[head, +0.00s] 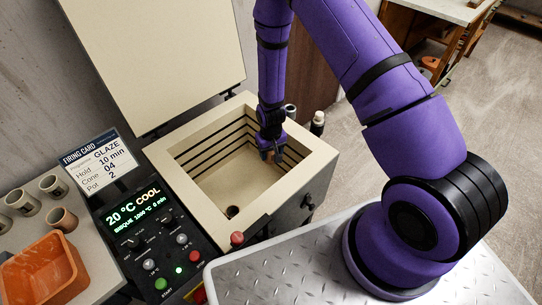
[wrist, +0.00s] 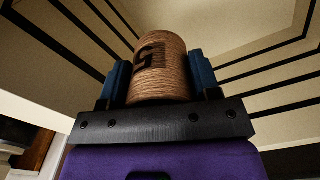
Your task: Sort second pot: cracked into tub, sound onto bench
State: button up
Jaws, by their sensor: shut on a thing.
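My gripper (head: 270,153) is down inside the open kiln (head: 318,158). In the wrist view its two blue fingers (wrist: 160,80) are shut on a brown, streaky pot (wrist: 166,80). The pot shows a dark mark on its side; I see no clear crack on that face, and its far side is hidden. In the head view only a small bit of the pot shows at the fingertips. The orange tub (head: 62,251) stands at the lower left on a pale worktop (head: 90,232).
Several pots (head: 53,185) stand on the worktop behind the tub. The firing card (head: 98,165) and the control panel (head: 150,240), reading 20 °C COOL, lie between worktop and kiln. The raised kiln lid (head: 155,60) stands behind. Dark bottles (head: 318,122) are beyond the kiln's right rim.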

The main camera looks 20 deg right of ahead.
notch_tip(320, 180, up, 10)
dwell(0.6)
jog(key=shift+r, duration=0.15)
